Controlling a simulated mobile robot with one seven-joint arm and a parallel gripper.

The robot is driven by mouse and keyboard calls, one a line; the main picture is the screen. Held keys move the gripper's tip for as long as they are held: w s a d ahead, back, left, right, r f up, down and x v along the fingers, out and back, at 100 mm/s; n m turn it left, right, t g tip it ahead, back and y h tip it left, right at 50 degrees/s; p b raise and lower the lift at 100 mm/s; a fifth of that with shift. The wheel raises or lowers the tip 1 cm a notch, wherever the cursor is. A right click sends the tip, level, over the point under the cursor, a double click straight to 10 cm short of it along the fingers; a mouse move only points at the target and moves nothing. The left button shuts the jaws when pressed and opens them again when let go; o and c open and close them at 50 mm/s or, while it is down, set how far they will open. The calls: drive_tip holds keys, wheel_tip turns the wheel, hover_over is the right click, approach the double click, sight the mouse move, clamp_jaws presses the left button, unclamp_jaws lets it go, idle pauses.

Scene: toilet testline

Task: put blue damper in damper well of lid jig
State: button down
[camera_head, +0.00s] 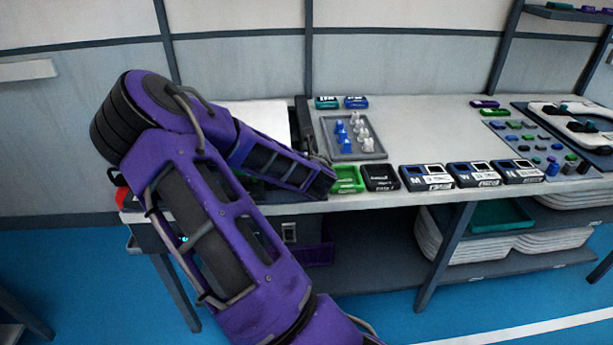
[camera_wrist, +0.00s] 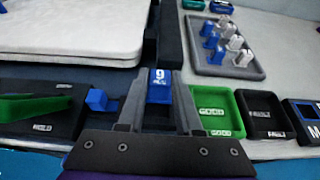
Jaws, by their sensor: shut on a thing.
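My gripper (camera_wrist: 159,108) is at the bottom middle of the wrist view, its two fingers shut on a blue piece (camera_wrist: 160,84) marked with a white 9, which appears to be the blue damper. Its lower end is hidden between the fingers. In the head view my own arm hides the gripper. A large white slab (camera_wrist: 75,28), seemingly the lid on its jig, lies at upper left of the wrist view; it shows partly behind my arm in the head view (camera_head: 262,114). I cannot make out the damper well for certain.
A grey tray (camera_wrist: 214,70) holds several blue and white dampers. A green bin (camera_wrist: 213,98) and a black bin (camera_wrist: 262,112) stand right of my gripper. A small blue block (camera_wrist: 97,98) and a green wedge (camera_wrist: 30,106) sit to its left. Device boxes (camera_head: 427,177) line the front edge.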

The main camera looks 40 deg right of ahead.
drive_tip(key=shift+f+b, duration=0.4)
drive_tip(key=shift+f, duration=2.25)
drive_tip(key=shift+f, duration=0.1)
drive_tip(key=shift+f, duration=0.15)
drive_tip(key=c, duration=0.6)
unclamp_jaws()
drive_tip(key=shift+r, duration=0.2)
drive_tip(key=shift+r, duration=0.2)
drive_tip(key=p+v, duration=0.1)
drive_tip(key=v, duration=1.1)
drive_tip(key=shift+f, duration=0.15)
